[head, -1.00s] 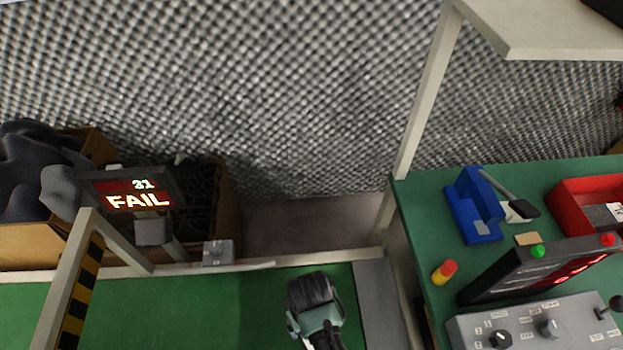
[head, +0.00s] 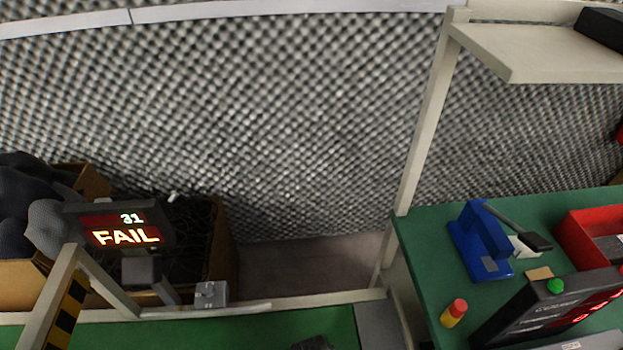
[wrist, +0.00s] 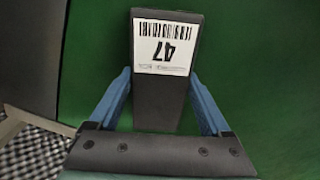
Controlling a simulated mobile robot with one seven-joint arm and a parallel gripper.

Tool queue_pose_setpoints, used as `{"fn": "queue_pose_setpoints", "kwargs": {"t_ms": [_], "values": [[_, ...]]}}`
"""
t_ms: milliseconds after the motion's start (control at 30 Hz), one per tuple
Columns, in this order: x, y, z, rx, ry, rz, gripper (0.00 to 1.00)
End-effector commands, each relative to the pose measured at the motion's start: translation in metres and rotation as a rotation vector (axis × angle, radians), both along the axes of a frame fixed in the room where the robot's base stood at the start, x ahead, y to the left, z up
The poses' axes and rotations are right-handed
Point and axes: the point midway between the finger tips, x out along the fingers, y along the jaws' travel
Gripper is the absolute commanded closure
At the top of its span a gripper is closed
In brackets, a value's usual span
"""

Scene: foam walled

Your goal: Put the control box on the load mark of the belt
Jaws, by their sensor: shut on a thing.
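The control box (wrist: 158,105), dark with a white label reading 47 and a barcode, sits between the blue fingers of my gripper (wrist: 160,76) in the wrist view. The gripper is shut on it. Green belt surface (wrist: 255,70) shows behind the box; I cannot tell whether they touch. In the head view the green belt (head: 230,337) runs along the bottom edge, and only a dark top part of my arm's end shows there. I cannot make out the load mark in either view.
A display reading 31 FAIL (head: 122,228) stands on the left by a striped post (head: 62,318). A small grey box (head: 211,294) is on the belt's back rail. A green bench (head: 420,262) on the right holds a blue fixture (head: 482,245), a red bin (head: 580,235) and a dark panel (head: 535,312).

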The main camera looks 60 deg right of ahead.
Motion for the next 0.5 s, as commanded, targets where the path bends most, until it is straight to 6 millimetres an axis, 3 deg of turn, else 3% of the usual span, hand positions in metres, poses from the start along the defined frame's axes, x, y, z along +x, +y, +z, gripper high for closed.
{"fn": "queue_pose_setpoints", "kwargs": {"t_ms": [133,167,200,267,500], "values": [[0.0006,-0.0004,-0.0035,0.000,-0.001,0.000,0.97],[0.0001,0.0000,-0.0033,0.000,0.000,0.000,0.14],[0.0000,-0.0001,-0.0029,0.000,0.000,0.000,0.07],[0.0000,0.0000,-0.0029,0.000,0.000,0.000,0.00],[-0.0001,0.0000,-0.0013,0.000,0.000,0.000,0.00]]}}
